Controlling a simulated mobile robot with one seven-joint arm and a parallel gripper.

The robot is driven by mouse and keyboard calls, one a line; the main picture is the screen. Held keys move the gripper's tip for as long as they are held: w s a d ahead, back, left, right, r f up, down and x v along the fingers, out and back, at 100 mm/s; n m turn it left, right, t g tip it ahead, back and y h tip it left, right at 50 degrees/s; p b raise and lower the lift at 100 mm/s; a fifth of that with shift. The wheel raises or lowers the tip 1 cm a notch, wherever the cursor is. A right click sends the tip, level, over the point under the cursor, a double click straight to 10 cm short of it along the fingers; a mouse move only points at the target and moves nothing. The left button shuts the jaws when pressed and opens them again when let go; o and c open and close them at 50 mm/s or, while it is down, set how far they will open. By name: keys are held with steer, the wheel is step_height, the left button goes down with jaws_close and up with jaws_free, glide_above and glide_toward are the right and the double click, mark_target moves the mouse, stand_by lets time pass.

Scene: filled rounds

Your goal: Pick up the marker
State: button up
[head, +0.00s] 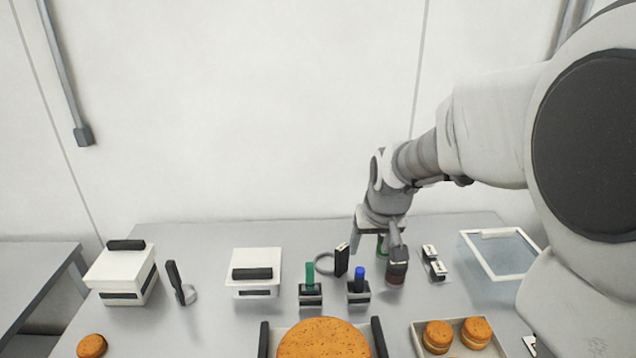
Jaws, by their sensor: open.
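Two marker-like upright pieces stand in small dark holders at the middle of the table in the head view: a green one (310,274) and a blue one (359,274).
A ring with a black handle (342,260) lies left of my gripper, and a small white-and-black object (433,264) to its right. White boxes (121,276) stand left. A tray (374,338) with a large orange-brown round is in front. A glass-topped frame (500,254) lies right.

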mark_target(361, 272)
steer(key=x, duration=1.3)
steer(key=shift+w+r, duration=0.1)
steer(key=shift+w, duration=0.2)
steer(key=shift+d+x, duration=0.2)
steer(key=shift+x, duration=2.45)
steer(key=shift+s, duration=0.15)
jaws_close()
